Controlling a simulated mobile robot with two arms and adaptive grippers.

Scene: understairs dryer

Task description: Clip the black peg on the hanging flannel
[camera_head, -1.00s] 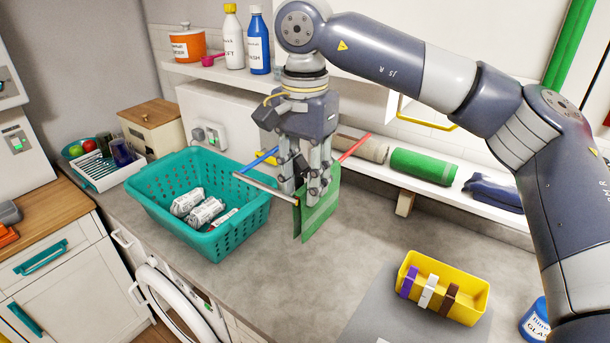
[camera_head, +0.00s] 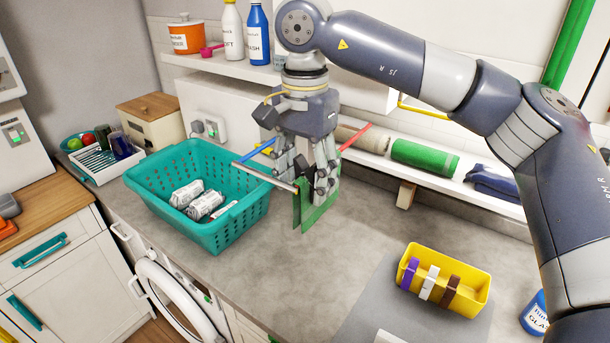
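The green flannel (camera_head: 318,216) hangs folded over a thin pale bar (camera_head: 266,175) above the worktop, right of the teal basket. A blue bar (camera_head: 255,151) and a red bar (camera_head: 355,138) stick out on either side of the gripper. My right gripper (camera_head: 306,190) points down at the top of the flannel, its fingers spread apart on either side of the bar. The fingers hide the flannel's top edge. I cannot make out the black peg; it may be hidden between the fingers. My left gripper is not in view.
The teal basket (camera_head: 150,187) holds white rolled items. A yellow tray (camera_head: 466,281) with purple, white and brown pegs on its rim stands at the front right. A shelf with rolled towels (camera_head: 424,161) runs behind. The worktop between is clear.

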